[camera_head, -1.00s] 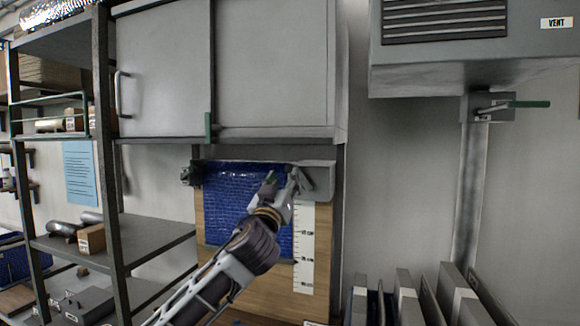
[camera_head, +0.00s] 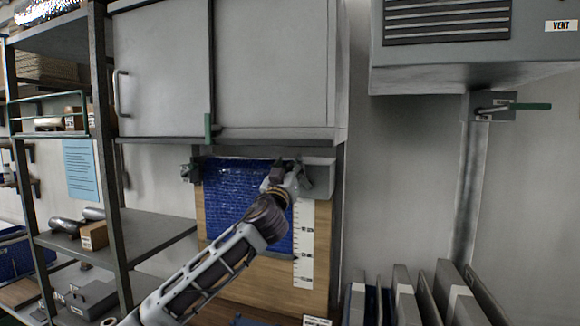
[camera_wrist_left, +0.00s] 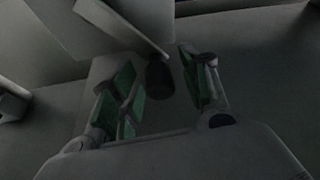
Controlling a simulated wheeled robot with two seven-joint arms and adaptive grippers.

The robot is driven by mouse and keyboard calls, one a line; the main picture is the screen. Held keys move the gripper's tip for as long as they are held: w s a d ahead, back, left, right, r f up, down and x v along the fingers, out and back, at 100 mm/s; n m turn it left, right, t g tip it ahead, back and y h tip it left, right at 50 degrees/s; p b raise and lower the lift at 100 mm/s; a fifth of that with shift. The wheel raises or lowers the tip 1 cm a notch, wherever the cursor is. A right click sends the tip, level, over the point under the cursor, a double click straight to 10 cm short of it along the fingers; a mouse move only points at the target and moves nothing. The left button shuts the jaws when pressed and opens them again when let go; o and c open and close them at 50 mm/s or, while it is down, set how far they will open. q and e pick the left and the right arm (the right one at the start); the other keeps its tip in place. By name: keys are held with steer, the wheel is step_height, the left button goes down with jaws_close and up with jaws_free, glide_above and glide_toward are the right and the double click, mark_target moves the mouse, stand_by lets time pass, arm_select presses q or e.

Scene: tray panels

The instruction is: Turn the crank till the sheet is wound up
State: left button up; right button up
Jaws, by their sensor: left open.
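The blue sheet (camera_head: 235,195) hangs under the grey cabinet, in front of a wooden board, in the head view. My arm covers part of its lower right. The grey housing (camera_head: 322,172) sits at the sheet's top right end. My left gripper (camera_head: 284,172) is at that end, and the crank there is mostly hidden behind it. In the left wrist view the gripper's green-padded fingers (camera_wrist_left: 160,92) are apart. A dark round knob, seemingly the crank's handle (camera_wrist_left: 159,76), shows between them; I cannot tell whether they touch it. My right gripper is not in view.
A white scale strip (camera_head: 305,245) runs down the board beside the sheet. A shelf rack (camera_head: 115,220) stands at left. A vent box (camera_head: 470,55) and a green-handled lever (camera_head: 530,106) are at right. Upright panels (camera_head: 440,290) stand at lower right.

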arm_select(q)
steer(key=shift+c, duration=0.5)
jaws_close()
steer(key=shift+d+m, duration=0.2)
steer(key=shift+m, duration=0.1)
